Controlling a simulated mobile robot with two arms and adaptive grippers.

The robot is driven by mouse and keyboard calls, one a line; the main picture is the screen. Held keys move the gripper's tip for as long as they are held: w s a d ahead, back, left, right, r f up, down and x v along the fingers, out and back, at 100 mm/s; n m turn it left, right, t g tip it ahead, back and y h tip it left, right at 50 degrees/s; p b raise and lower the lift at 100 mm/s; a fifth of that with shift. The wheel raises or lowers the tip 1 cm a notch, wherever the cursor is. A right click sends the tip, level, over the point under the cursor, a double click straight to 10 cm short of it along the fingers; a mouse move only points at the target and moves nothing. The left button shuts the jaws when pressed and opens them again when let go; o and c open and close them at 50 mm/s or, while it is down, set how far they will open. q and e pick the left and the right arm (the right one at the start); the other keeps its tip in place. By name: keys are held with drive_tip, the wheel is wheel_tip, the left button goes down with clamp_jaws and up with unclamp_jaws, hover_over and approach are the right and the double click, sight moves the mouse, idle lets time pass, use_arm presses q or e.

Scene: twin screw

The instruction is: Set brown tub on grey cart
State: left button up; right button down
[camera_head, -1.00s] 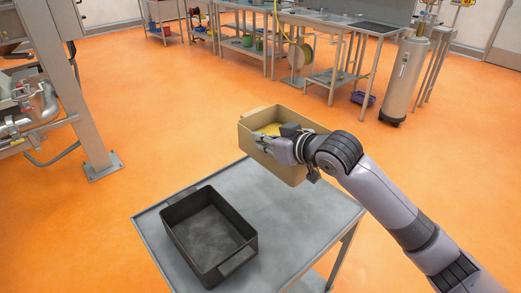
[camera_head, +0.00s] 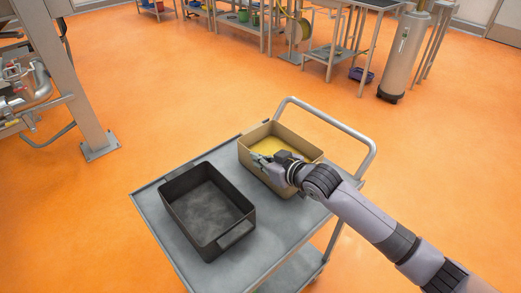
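The brown tub (camera_head: 268,181) is at the far right part of the grey cart (camera_head: 262,232), beside a dark tub. It holds something yellow, and its base appears to be on or just above the cart top; I cannot tell which. My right gripper (camera_head: 262,160) is at the tub's near side, around its upper wall. The fingers are small here and partly hidden by my wrist, but they seem closed on the tub's wall. My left gripper is not in view.
An empty dark tub (camera_head: 178,187) stands on the left part of the cart top. The cart's push handle (camera_head: 345,127) rises behind the brown tub. A steel frame post (camera_head: 92,130) stands at the left. A metal cylinder (camera_head: 404,55) and workbenches are at the back. Orange floor lies clear around the cart.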

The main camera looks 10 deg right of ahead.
drive_tip(key=shift+w+f, duration=0.15)
drive_tip(key=c, duration=2.3)
unclamp_jaws()
drive_tip(key=shift+f, duration=0.4)
drive_tip(key=o, duration=0.5)
drive_tip(key=shift+s, duration=0.2)
drive_tip(key=shift+r, duration=0.15)
drive_tip(key=v, duration=1.2)
drive_tip(key=shift+s, duration=0.1)
